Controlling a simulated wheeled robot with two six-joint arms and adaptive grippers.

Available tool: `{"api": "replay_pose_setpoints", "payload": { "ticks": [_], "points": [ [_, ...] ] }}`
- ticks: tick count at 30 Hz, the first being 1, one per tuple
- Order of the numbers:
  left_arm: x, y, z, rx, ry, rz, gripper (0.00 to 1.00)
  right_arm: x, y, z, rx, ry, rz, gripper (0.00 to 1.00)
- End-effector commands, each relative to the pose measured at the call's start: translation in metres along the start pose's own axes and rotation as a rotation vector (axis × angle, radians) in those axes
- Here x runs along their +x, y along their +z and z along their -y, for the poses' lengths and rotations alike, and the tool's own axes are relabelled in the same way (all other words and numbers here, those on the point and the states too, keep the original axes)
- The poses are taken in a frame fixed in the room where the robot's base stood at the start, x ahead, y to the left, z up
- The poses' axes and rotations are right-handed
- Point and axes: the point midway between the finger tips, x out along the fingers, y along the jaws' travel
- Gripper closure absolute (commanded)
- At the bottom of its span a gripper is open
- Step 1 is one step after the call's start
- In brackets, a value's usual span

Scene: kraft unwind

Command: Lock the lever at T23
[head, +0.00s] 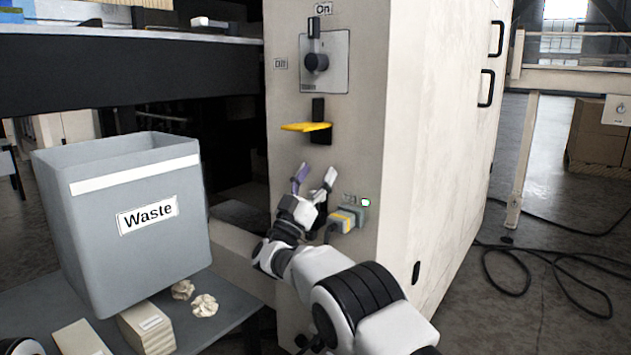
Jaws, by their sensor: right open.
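A dark rotary lever (314,62) sits on a grey plate (335,75) on the cream cabinet's face. Its handle points up toward the "On" label (323,8); an "Off" label (280,63) is at its left. Below it, a flat yellow piece (304,127) sticks out leftward from a black bracket (321,108). I cannot read a T23 mark. My right gripper (315,173) is open and empty, fingers pointing up, a little below the yellow piece in the picture.
A grey-and-yellow connector (345,220) sits on the cabinet right of my gripper. Black cables (520,290) lie on the floor at right.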

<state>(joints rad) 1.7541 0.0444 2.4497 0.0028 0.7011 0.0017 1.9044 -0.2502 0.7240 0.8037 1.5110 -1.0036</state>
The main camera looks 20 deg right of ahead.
Motion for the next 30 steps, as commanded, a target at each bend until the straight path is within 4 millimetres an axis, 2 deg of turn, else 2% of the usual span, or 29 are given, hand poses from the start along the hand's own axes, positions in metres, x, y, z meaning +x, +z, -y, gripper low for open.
{"api": "replay_pose_setpoints", "payload": {
  "ticks": [1,4,30],
  "points": [
    [-0.004,0.000,0.000,0.000,0.000,0.000,0.46,0.009,-0.009,-0.003,0.009,0.010,-0.011,0.33],
    [-0.003,0.000,0.000,0.000,0.000,0.000,0.46,0.004,-0.008,-0.002,0.007,0.009,-0.011,0.33],
    [0.011,0.000,0.000,0.000,0.000,0.000,0.46,-0.076,0.002,0.002,-0.001,-0.001,-0.001,0.33]
  ]
}}
